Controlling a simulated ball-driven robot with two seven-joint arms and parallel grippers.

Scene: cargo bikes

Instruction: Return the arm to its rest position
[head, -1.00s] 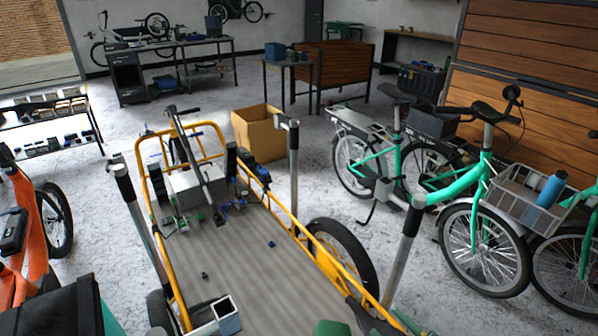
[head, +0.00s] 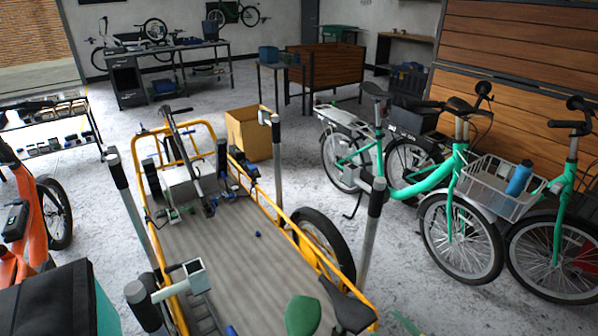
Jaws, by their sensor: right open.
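No moving arm of mine stands out in the head view. My right gripper is open, but I cannot separate its fingers clearly from the bike parts around it. I cannot tell its distance to anything. My left gripper does not show. A cargo bike's long grey load bed (head: 237,262) with a yellow tube frame (head: 298,232) fills the lower middle. A pale grey box (head: 181,186) stands on its far end. A small blue piece (head: 258,234) lies on the bed.
Upright posts stand around the bed, one with a square pale bracket (head: 194,273). A green saddle (head: 303,315) and a black saddle (head: 348,308) are near. Green bikes (head: 432,178) stand right, an orange bike (head: 38,220) left. A cardboard box (head: 247,135) is behind. Floor between is clear.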

